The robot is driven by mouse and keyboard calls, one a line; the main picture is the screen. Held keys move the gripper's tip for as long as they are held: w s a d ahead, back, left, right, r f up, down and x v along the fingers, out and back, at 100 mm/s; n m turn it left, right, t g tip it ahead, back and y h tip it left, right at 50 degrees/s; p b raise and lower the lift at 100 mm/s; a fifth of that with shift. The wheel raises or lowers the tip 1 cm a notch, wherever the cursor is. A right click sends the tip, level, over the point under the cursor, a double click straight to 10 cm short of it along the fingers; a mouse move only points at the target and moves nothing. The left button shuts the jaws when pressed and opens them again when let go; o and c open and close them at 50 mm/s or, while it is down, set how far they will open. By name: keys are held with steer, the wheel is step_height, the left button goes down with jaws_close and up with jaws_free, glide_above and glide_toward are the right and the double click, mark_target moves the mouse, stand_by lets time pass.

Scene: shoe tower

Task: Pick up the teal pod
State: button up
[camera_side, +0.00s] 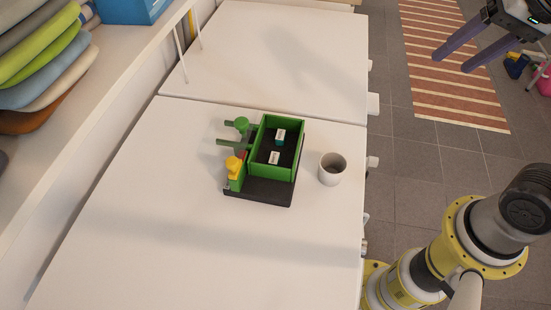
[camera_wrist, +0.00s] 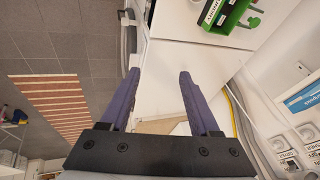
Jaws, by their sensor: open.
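The teal pod (camera_side: 281,138) is a small block with a pale top and a teal side. It sits inside the green-walled tray (camera_side: 298,160) on the white table, near a second pale-topped pod (camera_side: 274,157) with dark markings. My gripper (camera_side: 452,62) is open and empty, with two purple fingers, high at the upper right of the side view and well away from the tray. In the wrist view my gripper (camera_wrist: 159,74) shows nothing between its fingertips. The tray's green wall (camera_wrist: 236,17) is at the top right there, cut by the frame edge; which pod is teal is unclear there.
A grey-white cup (camera_side: 332,170) stands just right of the tray. Yellow (camera_side: 233,164) and green (camera_side: 240,123) knobbed parts rise at the tray's left. The table (camera_side: 150,205) is otherwise mostly clear. A shelf with stacked cushions (camera_side: 45,55) lines the left.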

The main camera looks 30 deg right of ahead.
steer(key=w+a+r+m+g, duration=0.1)
steer(key=w+a+m+g, duration=0.15)
steer(key=w+a, duration=0.55)
steer(key=n+g, duration=0.1)
steer(key=g, duration=0.2)
glide_above(274, 159)
step_height(274, 159, down, 13)
step_height(274, 159, down, 13)
steer(key=shift+c, duration=0.3)
jaws_close()
